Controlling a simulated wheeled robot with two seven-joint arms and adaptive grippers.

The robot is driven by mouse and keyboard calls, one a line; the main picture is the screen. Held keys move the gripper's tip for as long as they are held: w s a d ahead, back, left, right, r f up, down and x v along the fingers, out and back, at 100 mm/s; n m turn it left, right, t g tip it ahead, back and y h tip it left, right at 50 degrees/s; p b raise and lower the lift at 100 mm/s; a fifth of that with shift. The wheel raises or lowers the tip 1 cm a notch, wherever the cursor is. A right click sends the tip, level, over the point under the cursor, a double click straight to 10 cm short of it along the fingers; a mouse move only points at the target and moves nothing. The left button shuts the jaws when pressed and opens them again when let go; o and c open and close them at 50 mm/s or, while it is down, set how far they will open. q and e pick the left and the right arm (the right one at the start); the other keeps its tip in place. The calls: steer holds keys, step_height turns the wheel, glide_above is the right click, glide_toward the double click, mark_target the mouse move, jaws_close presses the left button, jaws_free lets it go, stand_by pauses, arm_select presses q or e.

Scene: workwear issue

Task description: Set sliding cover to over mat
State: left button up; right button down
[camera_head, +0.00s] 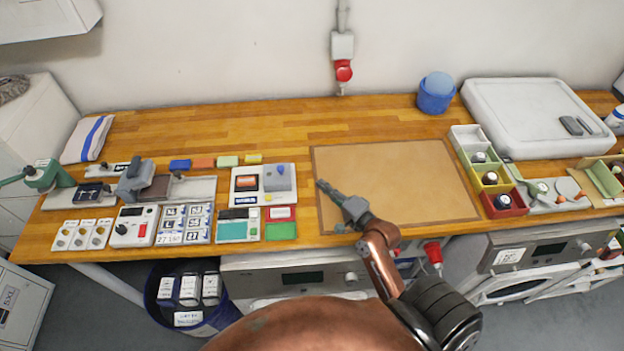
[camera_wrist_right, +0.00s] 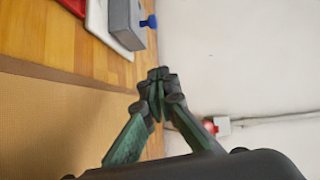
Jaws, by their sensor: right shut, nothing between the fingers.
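A grey block with a blue knob, which looks like the sliding cover (camera_head: 280,182), sits on the right part of a white plate (camera_head: 262,199). An orange-red panel (camera_head: 247,183) lies uncovered on the plate's left part. The block (camera_wrist_right: 124,22) and its blue knob also show at the top of the right wrist view. The large tan mat (camera_head: 400,185) lies flat to the right of the plate. My right gripper (camera_head: 321,184) is shut and empty above the mat's left edge, apart from the block and to its right. It also shows in the right wrist view (camera_wrist_right: 157,82).
Left of the plate stand a green device (camera_head: 45,174), a grey block on a rail (camera_head: 133,183) and number tiles (camera_head: 185,223). Coloured bins (camera_head: 500,203) and a white tray (camera_head: 535,115) stand at the right. The tan mat is bare; the wood behind it is clear.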

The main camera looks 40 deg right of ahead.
mark_target(277, 174)
steer(key=shift+y, duration=0.3)
steer(key=w, duration=0.3)
steer(key=w+a, duration=0.1)
steer(key=w, duration=0.5)
steer(key=shift+w+a+f, duration=0.15)
steer(key=shift+a+f, duration=0.15)
steer(key=shift+w+a+f+p, duration=0.15)
steer(key=shift+w+a+p, duration=0.05)
steer(key=shift+w+a, duration=0.4)
steer(key=shift+w+a+f+p, duration=0.15)
steer(key=shift+w+a, duration=0.35)
steer(key=shift+a, duration=0.1)
steer(key=shift+w+a, duration=0.2)
steer(key=shift+a, duration=0.1)
